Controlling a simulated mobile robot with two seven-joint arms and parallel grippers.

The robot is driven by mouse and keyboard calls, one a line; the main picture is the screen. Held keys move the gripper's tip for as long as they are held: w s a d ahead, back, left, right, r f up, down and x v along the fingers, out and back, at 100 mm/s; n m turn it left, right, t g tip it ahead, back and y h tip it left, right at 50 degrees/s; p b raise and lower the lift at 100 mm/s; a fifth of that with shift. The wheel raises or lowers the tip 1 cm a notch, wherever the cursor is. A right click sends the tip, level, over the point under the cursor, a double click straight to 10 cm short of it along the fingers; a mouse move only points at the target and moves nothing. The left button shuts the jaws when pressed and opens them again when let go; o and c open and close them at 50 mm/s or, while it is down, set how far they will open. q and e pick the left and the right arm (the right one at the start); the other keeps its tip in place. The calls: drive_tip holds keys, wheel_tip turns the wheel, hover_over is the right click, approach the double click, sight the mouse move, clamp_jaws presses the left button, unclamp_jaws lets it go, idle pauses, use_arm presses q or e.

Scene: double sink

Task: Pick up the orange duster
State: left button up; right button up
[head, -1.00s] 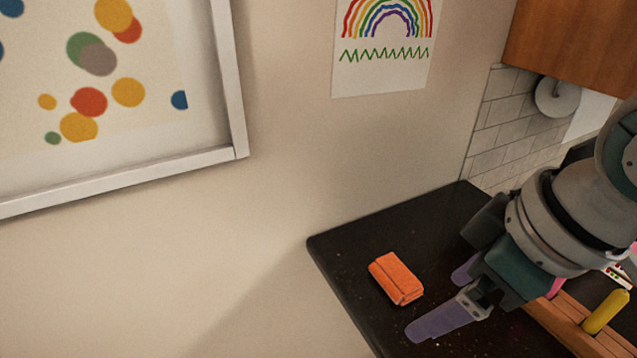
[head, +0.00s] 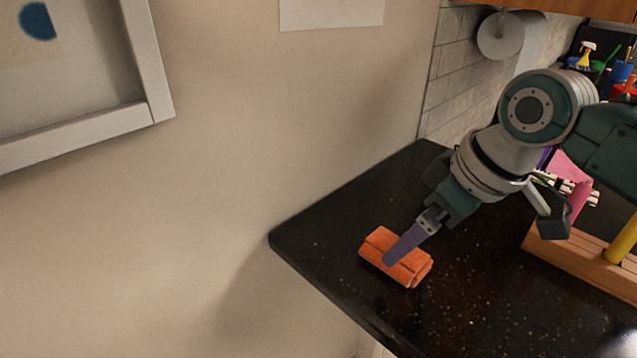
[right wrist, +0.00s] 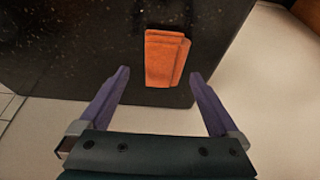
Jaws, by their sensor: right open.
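The orange duster (head: 378,243) is a folded cloth block lying on the black countertop near its left corner. My right gripper (head: 395,258) is over it in the head view, and one purple finger covers part of the duster. In the right wrist view, the duster (right wrist: 163,60) lies ahead of the fingertips, within the width of the gap between the two spread fingers. My right gripper (right wrist: 160,76) is open and empty. I cannot tell how high the fingertips are above the counter. My left gripper is not in view.
The black countertop (head: 330,230) is clear around the duster, with its edge close on the left. A wooden rack (head: 570,255) with a yellow item stands to the right. A paper towel roll (head: 502,36) hangs at the back wall.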

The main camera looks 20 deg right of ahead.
drive_tip(key=shift+x, duration=1.7)
drive_tip(key=shift+a+f, duration=0.1)
drive_tip(key=shift+f, duration=0.1)
drive_tip(key=shift+c, duration=0.2)
drive_tip(key=c, duration=1.4)
drive_tip(key=shift+r, duration=0.15)
wheel_tip(320, 180, up, 20)
drive_tip(key=shift+r, duration=0.15)
